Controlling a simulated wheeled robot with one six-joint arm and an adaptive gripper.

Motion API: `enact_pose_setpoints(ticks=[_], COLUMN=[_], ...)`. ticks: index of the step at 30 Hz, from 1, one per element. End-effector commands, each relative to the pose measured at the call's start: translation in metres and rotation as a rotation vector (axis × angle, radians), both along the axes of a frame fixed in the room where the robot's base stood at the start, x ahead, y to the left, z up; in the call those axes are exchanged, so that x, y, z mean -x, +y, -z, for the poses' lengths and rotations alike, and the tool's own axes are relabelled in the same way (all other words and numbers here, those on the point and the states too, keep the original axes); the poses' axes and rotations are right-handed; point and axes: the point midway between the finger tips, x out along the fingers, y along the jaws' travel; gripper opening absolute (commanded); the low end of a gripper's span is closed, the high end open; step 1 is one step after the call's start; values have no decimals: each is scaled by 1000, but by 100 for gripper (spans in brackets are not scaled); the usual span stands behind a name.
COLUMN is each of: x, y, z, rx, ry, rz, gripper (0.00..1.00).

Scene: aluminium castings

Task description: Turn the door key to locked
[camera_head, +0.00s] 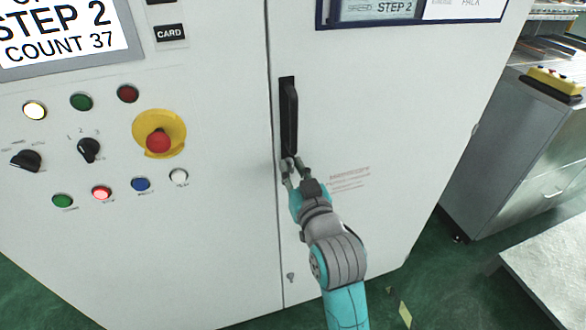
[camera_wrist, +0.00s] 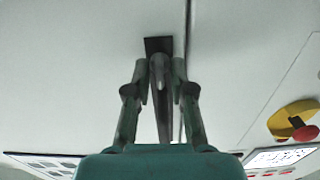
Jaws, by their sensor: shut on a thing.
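A black upright door handle (camera_head: 290,118) sits on the grey cabinet door (camera_head: 385,110), beside the vertical door seam. My gripper (camera_head: 292,166) is at the handle's lower end, with its fingers on either side of it. In the wrist view the handle bar (camera_wrist: 161,95) runs between the two fingers of my gripper (camera_wrist: 160,75), which are shut on it. A small metal piece (camera_head: 291,277), which looks like the door key, sticks out low on the door near the seam, below and apart from my gripper. Its turn position is too small to tell.
Left of the seam is a control panel with a red emergency stop button (camera_head: 158,141) on yellow, knobs and several coloured buttons. A grey metal cabinet (camera_head: 515,165) stands at the right. Green floor (camera_head: 425,265) shows between them.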

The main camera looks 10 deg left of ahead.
Motion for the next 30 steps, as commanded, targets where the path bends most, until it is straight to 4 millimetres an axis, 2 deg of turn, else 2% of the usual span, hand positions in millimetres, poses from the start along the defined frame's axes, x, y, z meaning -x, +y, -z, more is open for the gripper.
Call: enact_pose_setpoints(ticks=[8,30], x=[0,-1], y=[0,-2], z=[0,1], rx=[-136,-733], ry=[64,344], rz=[0,0], gripper=[0,0])
